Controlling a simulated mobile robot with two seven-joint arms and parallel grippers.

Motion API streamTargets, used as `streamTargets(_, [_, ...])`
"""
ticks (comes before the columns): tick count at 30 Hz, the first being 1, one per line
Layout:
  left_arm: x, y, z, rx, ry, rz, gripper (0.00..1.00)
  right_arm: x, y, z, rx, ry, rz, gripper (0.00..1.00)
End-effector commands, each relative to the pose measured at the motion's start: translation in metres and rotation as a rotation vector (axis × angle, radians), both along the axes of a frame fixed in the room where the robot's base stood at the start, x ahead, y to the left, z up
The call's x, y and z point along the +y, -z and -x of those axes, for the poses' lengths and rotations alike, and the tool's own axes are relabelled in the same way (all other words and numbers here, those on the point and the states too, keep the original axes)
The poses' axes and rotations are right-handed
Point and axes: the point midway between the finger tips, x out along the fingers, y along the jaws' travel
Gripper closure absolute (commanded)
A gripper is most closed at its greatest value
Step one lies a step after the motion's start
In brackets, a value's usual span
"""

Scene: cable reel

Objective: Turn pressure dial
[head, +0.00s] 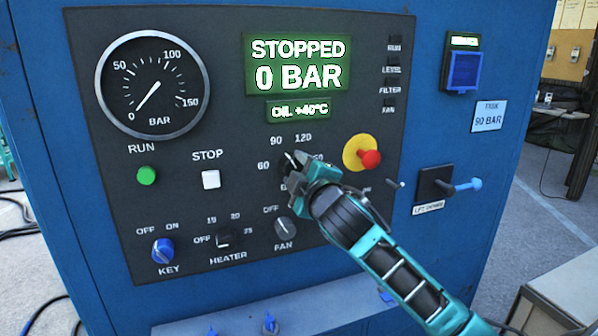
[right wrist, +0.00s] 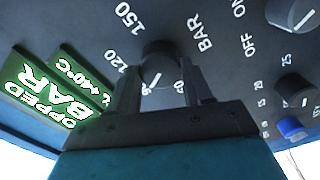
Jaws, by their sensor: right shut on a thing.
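The pressure dial (right wrist: 162,62) is a dark round knob on the control panel, ringed by bar numbers. My right gripper (right wrist: 160,90) is shut on it, one finger on each side. In the head view the right gripper (head: 294,166) covers most of the dial and some of its numbers. A white mark shows near the dial's upper left there, but its exact setting cannot be read. The gauge (head: 153,85) needle points near 0. The green display (head: 298,64) reads STOPPED, 0 BAR. A tag (head: 488,117) reads 90 BAR. My left gripper is not in view.
Around the dial are a red emergency knob (head: 369,159) on yellow, a white STOP button (head: 211,179), a green RUN button (head: 147,176), a fan knob (head: 285,228), heater switch (head: 223,238) and blue key switch (head: 163,251). A blue-tipped lever (head: 466,185) sticks out at right.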

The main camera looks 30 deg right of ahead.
Motion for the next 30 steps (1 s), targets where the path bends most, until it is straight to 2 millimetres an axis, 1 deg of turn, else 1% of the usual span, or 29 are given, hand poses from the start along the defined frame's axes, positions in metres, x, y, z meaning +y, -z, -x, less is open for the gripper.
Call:
streamTargets(6, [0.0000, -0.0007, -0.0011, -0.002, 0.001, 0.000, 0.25, 0.0001, -0.0009, -0.0001, 0.006, 0.000, 0.035, 0.81])
streamTargets(18, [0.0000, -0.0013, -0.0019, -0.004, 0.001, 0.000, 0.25, 0.0000, -0.0011, -0.0001, 0.006, -0.001, 0.038, 0.81])
streamTargets(19, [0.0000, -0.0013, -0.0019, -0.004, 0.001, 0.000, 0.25, 0.0000, -0.0011, -0.0001, 0.007, 0.000, 0.037, 0.47])
streamTargets(26, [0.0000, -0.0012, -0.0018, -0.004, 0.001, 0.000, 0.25, 0.0000, -0.0007, 0.0000, 0.007, -0.001, 0.036, 0.25])
streamTargets(30, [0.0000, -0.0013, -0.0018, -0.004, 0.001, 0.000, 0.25, 0.0000, -0.0004, 0.0000, 0.007, -0.001, 0.036, 0.25])
